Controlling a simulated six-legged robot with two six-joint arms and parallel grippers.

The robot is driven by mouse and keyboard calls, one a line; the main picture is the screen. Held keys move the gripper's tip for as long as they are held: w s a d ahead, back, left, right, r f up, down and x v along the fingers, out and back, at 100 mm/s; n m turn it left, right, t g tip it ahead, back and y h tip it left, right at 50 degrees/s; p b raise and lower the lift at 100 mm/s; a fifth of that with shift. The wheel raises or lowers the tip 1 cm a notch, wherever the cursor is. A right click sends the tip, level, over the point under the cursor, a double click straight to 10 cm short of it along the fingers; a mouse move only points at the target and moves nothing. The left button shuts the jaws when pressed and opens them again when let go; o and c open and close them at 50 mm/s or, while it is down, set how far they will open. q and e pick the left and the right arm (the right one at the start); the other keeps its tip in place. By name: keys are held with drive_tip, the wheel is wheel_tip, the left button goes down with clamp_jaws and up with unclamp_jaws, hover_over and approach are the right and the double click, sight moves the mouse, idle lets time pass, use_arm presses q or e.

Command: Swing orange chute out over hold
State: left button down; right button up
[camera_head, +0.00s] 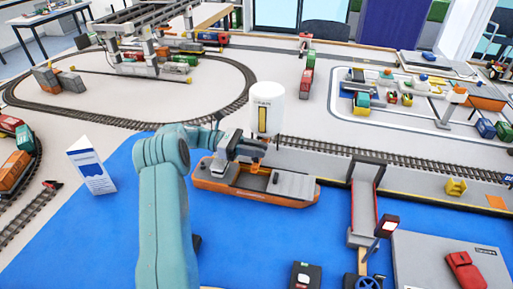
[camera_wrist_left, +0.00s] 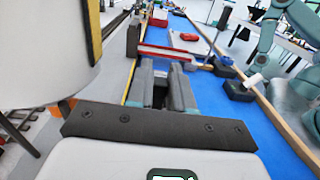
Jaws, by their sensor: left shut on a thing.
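The white silo (camera_head: 267,108) with a yellow stripe stands at the quay edge behind the ship; its side also fills the upper left of the left wrist view (camera_wrist_left: 45,50). A small part of the orange chute (camera_head: 257,169) shows below my left gripper (camera_head: 258,152), over the ship's deck. My left gripper is shut on the chute at the foot of the silo. Its fingers show in the left wrist view (camera_wrist_left: 160,88), but the held part is hidden between them. The ship (camera_head: 290,184) has an orange hull and a grey open hold area. My right gripper is not in view.
My left arm crosses the blue water mat (camera_head: 110,230). A rail track (camera_head: 400,160) runs along the quay behind the ship. A grey and red ramp (camera_head: 363,205) stands right of the ship. A folded card (camera_head: 91,172) stands at the left.

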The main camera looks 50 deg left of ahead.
use_arm(q)
drive_tip(key=c, duration=1.1)
unclamp_jaws()
drive_tip(key=shift+a, duration=0.1)
drive_tip(key=v, duration=0.7)
drive_tip(key=shift+s+a+r, duration=0.1)
drive_tip(key=shift+s+a, duration=0.05)
drive_tip(key=shift+s, duration=0.05)
